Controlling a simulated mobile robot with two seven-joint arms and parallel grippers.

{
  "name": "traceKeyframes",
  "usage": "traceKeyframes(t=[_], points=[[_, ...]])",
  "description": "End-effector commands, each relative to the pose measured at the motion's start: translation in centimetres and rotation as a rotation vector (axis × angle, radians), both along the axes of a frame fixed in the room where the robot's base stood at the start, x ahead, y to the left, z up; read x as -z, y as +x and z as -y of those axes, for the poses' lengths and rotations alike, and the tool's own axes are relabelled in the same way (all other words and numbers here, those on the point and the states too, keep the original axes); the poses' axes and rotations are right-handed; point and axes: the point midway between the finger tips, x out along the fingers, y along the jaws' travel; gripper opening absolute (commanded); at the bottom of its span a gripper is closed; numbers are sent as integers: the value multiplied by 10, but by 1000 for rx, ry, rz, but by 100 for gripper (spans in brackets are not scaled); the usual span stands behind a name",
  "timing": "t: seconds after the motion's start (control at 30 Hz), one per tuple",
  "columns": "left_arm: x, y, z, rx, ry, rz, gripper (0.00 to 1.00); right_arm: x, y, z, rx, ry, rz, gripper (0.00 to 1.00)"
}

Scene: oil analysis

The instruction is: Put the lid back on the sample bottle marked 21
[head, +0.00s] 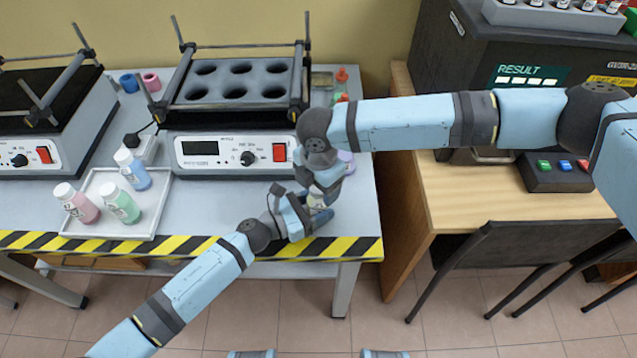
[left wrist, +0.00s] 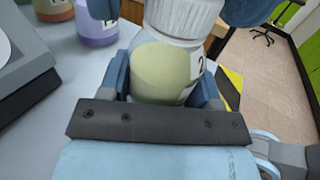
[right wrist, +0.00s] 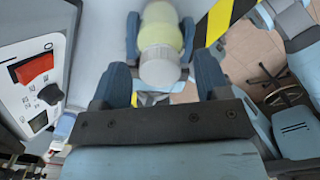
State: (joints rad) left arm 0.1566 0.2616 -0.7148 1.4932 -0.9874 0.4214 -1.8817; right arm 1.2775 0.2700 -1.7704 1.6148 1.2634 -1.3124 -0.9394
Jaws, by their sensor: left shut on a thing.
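The sample bottle (left wrist: 165,75) has yellow-green contents and a label on which a 2 shows; the rest of the number is cut off. My left gripper (head: 318,218) is shut on its body near the table's front edge. A white ribbed lid (left wrist: 185,18) sits on the bottle's top; it also shows in the right wrist view (right wrist: 160,66). My right gripper (head: 322,186) is above the bottle. Its fingers stand on either side of the lid with visible gaps, so it is open. In the head view the grippers mostly hide the bottle.
A white tray (head: 150,222) holds pink (head: 76,203) and green (head: 120,202) bottles. A heater block (head: 232,150) is behind my grippers. A purple bottle (head: 346,161) stands close to my right gripper. Striped tape (head: 350,249) marks the front edge.

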Motion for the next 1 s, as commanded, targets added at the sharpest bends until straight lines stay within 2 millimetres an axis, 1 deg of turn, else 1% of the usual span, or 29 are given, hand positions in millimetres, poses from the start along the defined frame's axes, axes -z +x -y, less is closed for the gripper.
traceKeyframes(t=[0.23, 0.37, 0.47, 0.73, 0.9, 1.0], points=[[0, 0, 0, 0, 1, 0, 0, -1, 0, 0, 0, 0, 0, 68], [0, 0, 0, 0, 1, 0, 0, -12, 0, 0, 0, 1, 1, 68], [0, 0, 0, -1, 1, 0, 0, -30, 1, 0, 0, 1, 2, 68], [0, 0, 0, 0, 1, 0, 0, -87, 0, 0, -1, 2, 2, 68], [0, 0, 0, 0, 1, 0, 0, -110, 0, 0, 0, 1, 1, 68], [0, 0, 0, 0, 1, 0, 0, -118, 0, 1, 0, 1, 1, 68]])
